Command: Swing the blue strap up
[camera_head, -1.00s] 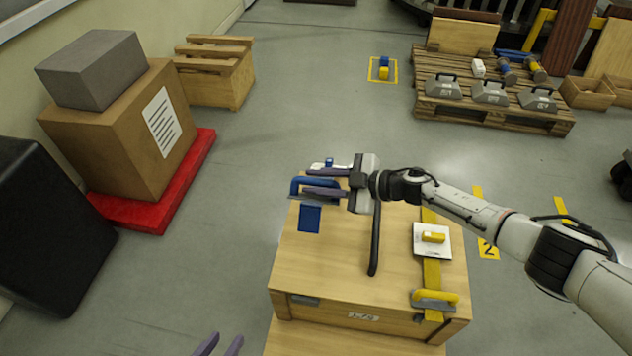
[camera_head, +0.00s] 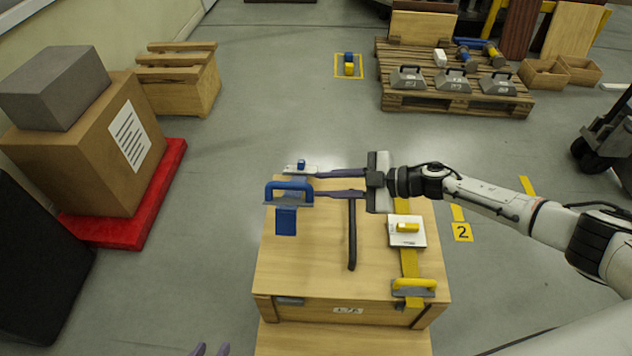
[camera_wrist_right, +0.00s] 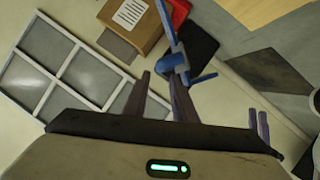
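The blue strap (camera_head: 286,222) shows as a short blue piece at the left side of the wooden crate (camera_head: 315,275). Its blue handle (camera_head: 289,185) with a grey plate is at the strap's far end, and seems raised above the lid. The strap also shows in the right wrist view (camera_wrist_right: 172,38). My right gripper (camera_head: 315,183) is open, fingers pointing left, tips close beside the handle's right end; I cannot tell if they touch it.
A yellow strap (camera_head: 409,262) with a yellow handle (camera_head: 414,287) lies on the crate's right, under a white plate (camera_head: 407,238). A black bar (camera_head: 352,240) lies mid-lid. Another plate with a blue knob (camera_head: 301,164) is at the far-left edge. Boxes stand left.

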